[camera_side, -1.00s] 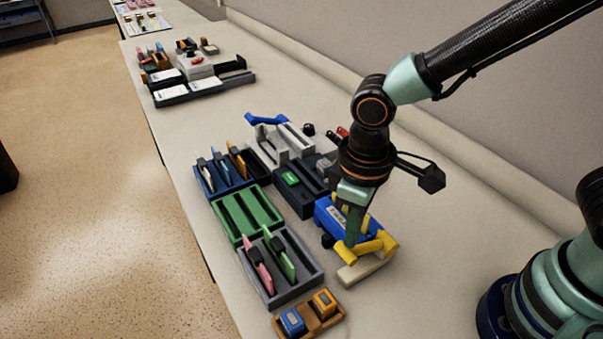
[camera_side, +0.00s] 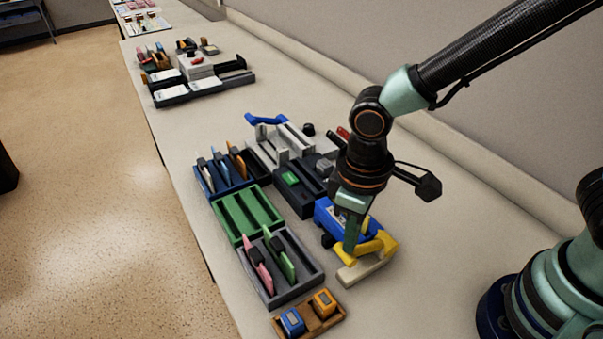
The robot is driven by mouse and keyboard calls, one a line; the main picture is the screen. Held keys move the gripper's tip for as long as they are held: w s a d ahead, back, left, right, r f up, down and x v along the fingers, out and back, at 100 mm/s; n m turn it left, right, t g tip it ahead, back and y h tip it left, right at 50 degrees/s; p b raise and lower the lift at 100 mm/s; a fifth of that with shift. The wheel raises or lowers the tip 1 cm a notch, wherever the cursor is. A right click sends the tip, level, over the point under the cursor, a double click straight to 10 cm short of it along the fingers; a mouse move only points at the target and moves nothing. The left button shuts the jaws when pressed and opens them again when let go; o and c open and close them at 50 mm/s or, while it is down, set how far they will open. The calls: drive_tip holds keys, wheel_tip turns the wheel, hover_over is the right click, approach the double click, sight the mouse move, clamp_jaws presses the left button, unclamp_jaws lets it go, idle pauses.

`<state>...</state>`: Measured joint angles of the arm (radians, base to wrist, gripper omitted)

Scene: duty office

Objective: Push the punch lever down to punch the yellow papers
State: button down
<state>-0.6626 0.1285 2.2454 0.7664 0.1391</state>
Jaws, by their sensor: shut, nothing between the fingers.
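The punch (camera_side: 325,215) has a blue body with a yellow lever (camera_side: 379,246) at its near end, over a cream base strip (camera_side: 365,269). My gripper (camera_side: 350,247) is shut and empty, pointing down at the lever. Its tip overlaps the left part of the lever in the picture. It looks at or very near contact, but I cannot be sure that it touches. My gripper hides part of the punch body. A small yellow edge, perhaps the yellow papers (camera_side: 365,223), shows beside the gripper over the blue body. The papers are mostly hidden.
Left of the punch stand a grey tray (camera_side: 270,294) with pink and green cards, an empty green tray (camera_side: 238,215) and a navy tray (camera_side: 211,184). A brown tray (camera_side: 325,325) holds blue and orange blocks. The table right of the punch is clear.

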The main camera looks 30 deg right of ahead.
drive_tip(key=shift+s+f, duration=0.1)
drive_tip(key=shift+f, duration=2.3)
drive_tip(key=shift+r, duration=5.6)
drive_tip(key=w+d+r+m+t, duration=0.1)
drive_tip(key=d+r+m+t, duration=0.1)
drive_tip(key=d, duration=0.8)
drive_tip(key=w+d+r+m+t, duration=0.2)
drive_tip(key=d+r, duration=0.4)
drive_tip(key=d, duration=0.4)
drive_tip(key=shift+r+m+t, duration=0.25)
drive_tip(key=shift+m+t, duration=0.55)
drive_tip(key=shift+m, duration=0.2)
